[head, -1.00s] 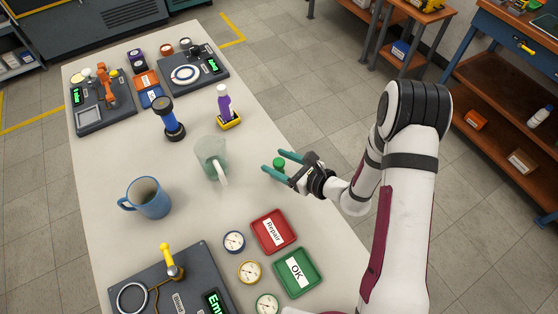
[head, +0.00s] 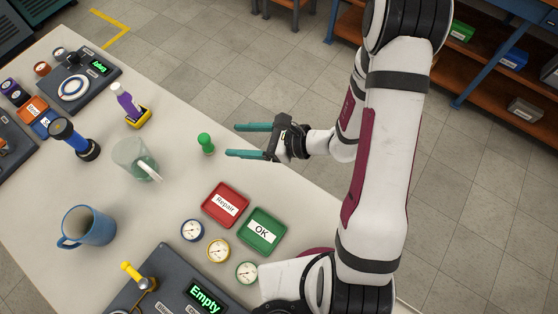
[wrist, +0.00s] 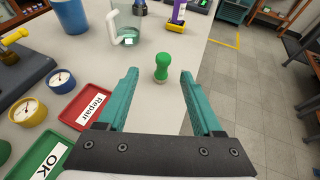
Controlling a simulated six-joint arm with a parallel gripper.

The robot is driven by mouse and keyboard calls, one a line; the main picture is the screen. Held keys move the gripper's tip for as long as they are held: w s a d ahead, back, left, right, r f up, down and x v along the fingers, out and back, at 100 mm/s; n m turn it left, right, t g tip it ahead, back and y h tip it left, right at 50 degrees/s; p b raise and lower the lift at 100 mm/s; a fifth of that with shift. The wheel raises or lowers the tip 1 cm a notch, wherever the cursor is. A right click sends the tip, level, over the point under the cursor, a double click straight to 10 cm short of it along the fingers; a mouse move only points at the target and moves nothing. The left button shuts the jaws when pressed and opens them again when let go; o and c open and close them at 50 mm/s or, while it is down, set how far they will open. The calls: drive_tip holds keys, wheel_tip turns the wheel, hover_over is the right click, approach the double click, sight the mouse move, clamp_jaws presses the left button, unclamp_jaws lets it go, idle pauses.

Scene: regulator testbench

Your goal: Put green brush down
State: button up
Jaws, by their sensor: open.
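The green brush (head: 205,143) stands upright on the light table, with its rounded handle up. It also shows in the wrist view (wrist: 162,66), beyond the fingertips and between them in the picture. My gripper (head: 236,141) is open and empty, with its two teal fingers apart. It is to the right of the brush in the head view, clear of it. The fingers also show in the wrist view (wrist: 159,74). Nothing hides the brush.
A clear mug (head: 130,157) stands left of the brush. The red Repair tray (head: 213,216) and green OK tray (head: 262,247) lie nearer, with several gauges (head: 218,250) beside them. A blue mug (head: 90,226) is at the left. The table's right edge is close to my gripper.

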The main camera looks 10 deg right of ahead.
drive_tip(key=s+a+r+n+g+h, duration=0.25)
drive_tip(key=s+r+n+g, duration=0.45)
drive_tip(key=s+r+n, duration=0.45)
drive_tip(key=s+d+r+n+t+h, duration=0.1)
drive_tip(key=s+d+n+h, duration=0.5)
drive_tip(key=s+d+h, duration=0.2)
drive_tip(key=d, duration=0.2)
drive_tip(key=shift+s+d, duration=0.2)
drive_tip(key=shift+d, duration=0.2)
drive_tip(key=shift+r, duration=0.1)
